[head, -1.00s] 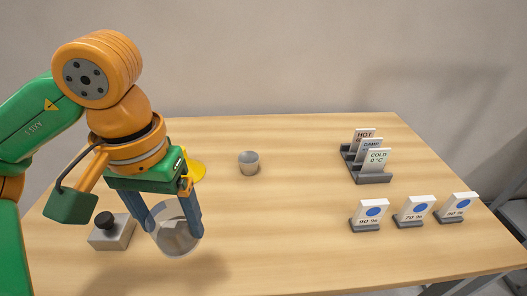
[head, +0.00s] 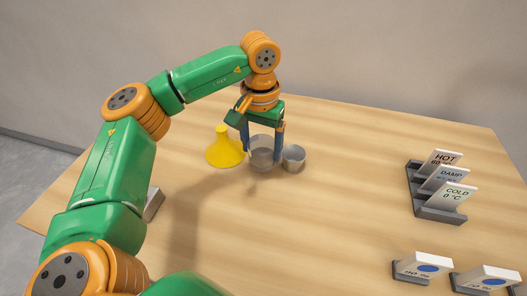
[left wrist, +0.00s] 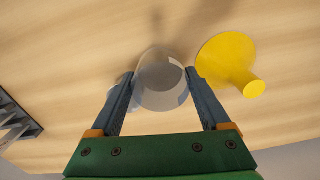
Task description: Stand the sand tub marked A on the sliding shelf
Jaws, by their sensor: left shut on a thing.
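My left gripper (head: 262,155) is shut on a clear see-through tub (head: 261,146), one finger on each side. The tub is upright, just left of a small grey cup (head: 294,158); I cannot tell whether they touch or whether the tub rests on the table. The left wrist view shows the tub (left wrist: 160,82) between the fingers (left wrist: 161,95), with the cup partly hidden behind the left finger. I see no letter A on any tub and no sliding shelf. My right gripper is not in view.
A yellow funnel (head: 224,150) stands left of the tub on the wooden table (head: 330,225). A grey rack (head: 436,209) holds HOT, DAMP and COLD cards at right. A grey block (head: 153,204) is partly hidden by my arm. The middle table is clear.

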